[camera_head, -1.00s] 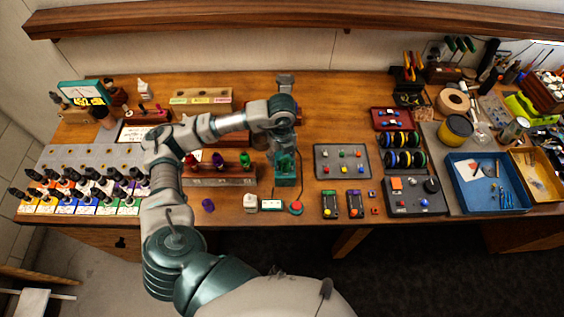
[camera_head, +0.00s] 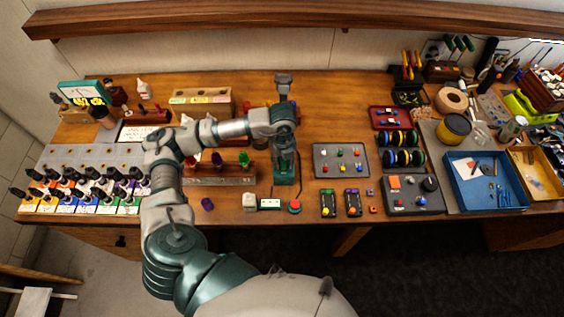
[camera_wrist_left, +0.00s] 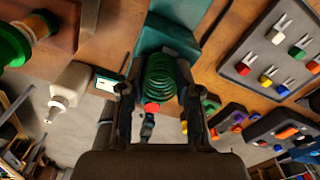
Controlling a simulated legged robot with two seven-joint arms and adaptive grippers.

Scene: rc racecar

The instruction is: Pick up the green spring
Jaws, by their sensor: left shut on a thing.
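The green spring (camera_wrist_left: 160,80) is a dark green coil between the two fingers of my left gripper in the left wrist view. My left gripper (camera_head: 284,146) is shut on it, with one finger on each side. In the head view the hand points down over the teal stand (camera_head: 286,174), and the spring is hard to make out there. The teal stand also shows behind the spring in the left wrist view (camera_wrist_left: 180,38). I cannot tell whether the spring still touches the stand. My right gripper is not in view.
A red button (camera_head: 295,206) sits in front of the stand. A wooden rack with colored knobs (camera_head: 222,176) is to the left. A dark tray of colored pieces (camera_head: 341,161) is to the right. A purple piece (camera_head: 207,204) lies near the front edge.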

